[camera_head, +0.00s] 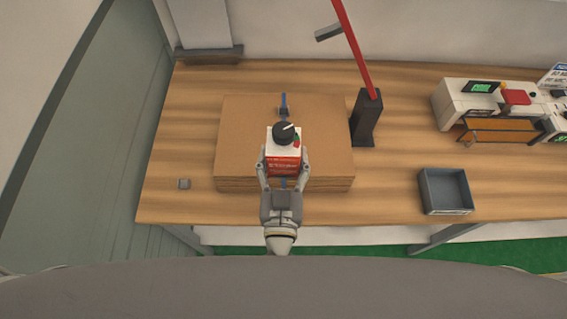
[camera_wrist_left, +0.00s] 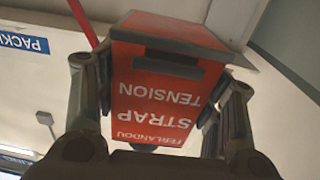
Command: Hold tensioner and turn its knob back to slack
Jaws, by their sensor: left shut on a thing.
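The strap tensioner (camera_head: 283,165) is a red and white box with a black knob (camera_head: 284,132) on top; the knob has a white pointer line. It sits on a flat brown cardboard stack (camera_head: 235,140) on the wooden table, with a blue strap (camera_head: 283,102) showing beyond it. My left gripper (camera_head: 283,170) is shut on the tensioner, one finger on each side. In the left wrist view the tensioner's red face (camera_wrist_left: 160,92) reads "STRAP TENSION" upside down, between the fingers. The knob is hidden there. My right gripper is not in view.
A dark post with a red arm (camera_head: 366,117) stands just right of the stack. A grey bin (camera_head: 445,190) lies further right, and white machines (camera_head: 468,100) stand at the back right. The wooden table (camera_head: 390,180) is bare between post and bin.

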